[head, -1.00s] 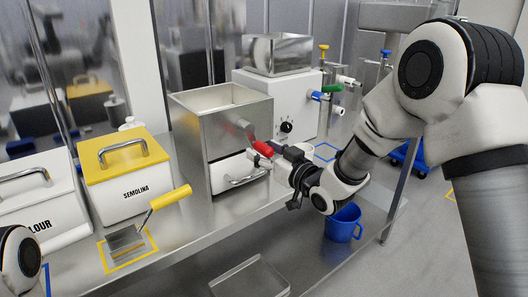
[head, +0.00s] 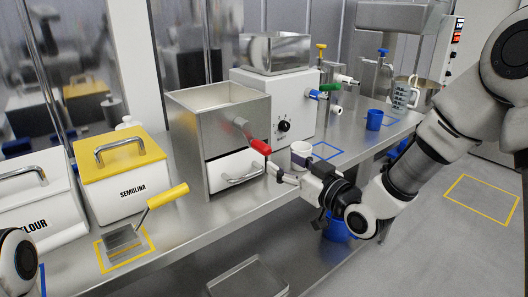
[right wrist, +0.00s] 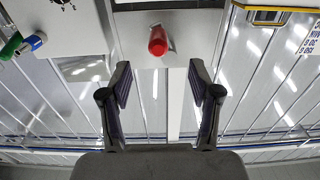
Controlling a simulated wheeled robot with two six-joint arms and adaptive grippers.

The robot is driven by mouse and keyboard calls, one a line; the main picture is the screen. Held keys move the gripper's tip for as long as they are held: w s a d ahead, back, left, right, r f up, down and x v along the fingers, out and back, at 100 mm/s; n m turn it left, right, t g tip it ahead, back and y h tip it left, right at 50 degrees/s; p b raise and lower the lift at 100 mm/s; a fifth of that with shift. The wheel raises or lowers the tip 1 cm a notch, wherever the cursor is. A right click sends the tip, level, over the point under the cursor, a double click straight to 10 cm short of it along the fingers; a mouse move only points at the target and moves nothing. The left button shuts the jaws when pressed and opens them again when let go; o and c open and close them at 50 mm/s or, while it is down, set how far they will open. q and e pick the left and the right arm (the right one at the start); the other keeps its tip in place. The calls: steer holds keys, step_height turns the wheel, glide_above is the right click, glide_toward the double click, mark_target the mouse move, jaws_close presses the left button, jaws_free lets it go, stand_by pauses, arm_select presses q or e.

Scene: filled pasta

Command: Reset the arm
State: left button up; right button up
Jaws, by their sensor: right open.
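My right gripper (head: 279,172) is in the head view, just in front of and below the red handle (head: 261,147) of a steel box (head: 222,125) that has a white drawer (head: 233,170). Its fingers are apart with nothing between them. In the right wrist view, the gripper (right wrist: 160,85) is open and the red handle (right wrist: 157,42) lies ahead of it, centred beyond the fingertips. My right arm reaches in from the right edge. Only a rounded link of my left arm shows at the lower left; its gripper is out of frame.
A white machine (head: 275,100) with coloured knobs stands behind the box. Semolina (head: 127,190) and flour (head: 35,215) bins and a yellow-handled scraper (head: 165,197) are on the left. A white cup (head: 301,153), blue cup (head: 374,120) and jug (head: 402,97) stand farther right.

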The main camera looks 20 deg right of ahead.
steer(key=s+a+f+m+g+h+p, duration=0.15)
steer(key=s+f+g, duration=0.25)
steer(key=f, duration=0.9)
steer(key=s+a+f+g+h+p, duration=0.1)
steer(key=s+f+g+p, duration=0.2)
steer(key=f, duration=1)
steer(key=s+d+f+m+g+h, duration=0.1)
steer(key=s+f+g, duration=0.4)
steer(key=s, duration=0.8)
steer(key=s+d+f+m+g+h, duration=0.2)
steer(key=s+f+g, duration=0.3)
steer(key=s+f, duration=0.4)
steer(key=s+d, duration=0.1)
steer(key=s, duration=0.3)
steer(key=shift+s+d+h, duration=0.15)
steer(key=shift+d+h, duration=0.05)
steer(key=shift+h, duration=0.15)
